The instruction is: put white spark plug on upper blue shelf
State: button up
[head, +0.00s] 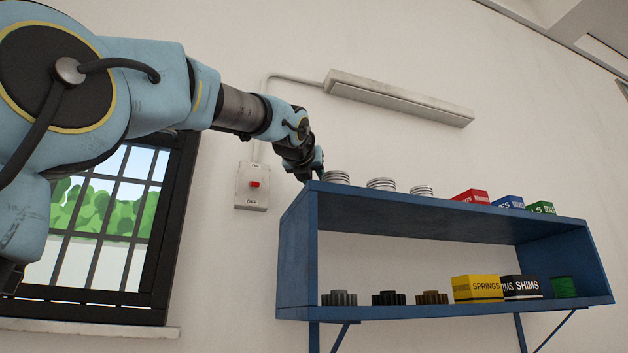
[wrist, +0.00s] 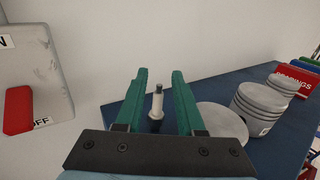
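The white spark plug (wrist: 156,105) stands upright at the near left end of the upper blue shelf (wrist: 118,112) in the wrist view. In the head view my gripper (head: 314,172) is at the top left corner of the blue shelf (head: 400,225).
Several metal pistons (head: 381,184) stand in a row just right of my gripper; the nearest piston (wrist: 220,122) is close to the right finger. Small boxes (head: 508,202) stand farther right. A wall switch (head: 252,186) is to the left. Gears (head: 389,298) and boxes fill the lower shelf.

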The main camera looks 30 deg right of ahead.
jog(key=b+v, duration=0.5)
jog(key=v, duration=0.6)
jog(key=shift+s+a, duration=0.1)
jog(key=shift+s, duration=0.05)
jog(key=shift+s+a+r, duration=0.1)
jog(key=shift+s+a, duration=0.15)
jog(key=shift+s, duration=0.05)
